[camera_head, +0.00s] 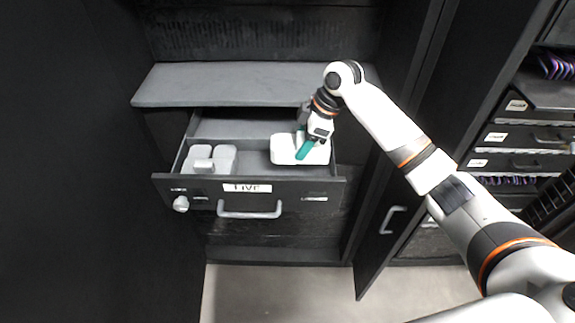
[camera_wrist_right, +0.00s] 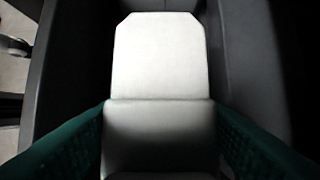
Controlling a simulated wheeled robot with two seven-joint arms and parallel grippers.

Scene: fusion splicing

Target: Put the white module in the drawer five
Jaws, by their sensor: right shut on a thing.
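The drawer labelled "Five" (camera_head: 164,183) is pulled open in the head view. My right gripper (camera_head: 305,147), with green fingers, reaches down over the drawer's right side. It is shut on the white module (camera_head: 284,150), a rounded block at the drawer's right rear. In the right wrist view the white module (camera_wrist_right: 160,60) fills the middle, with the green fingers (camera_wrist_right: 160,145) on both sides of it. Whether the module touches the drawer floor cannot be told. My left gripper is not in view.
Another white block group (camera_head: 222,157) lies in the drawer's left part. Between it and the held module the drawer floor is bare. A grey shelf top (camera_head: 240,85) sits above the drawer. An open dark door (camera_head: 385,215) stands to the right, with racks beyond it.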

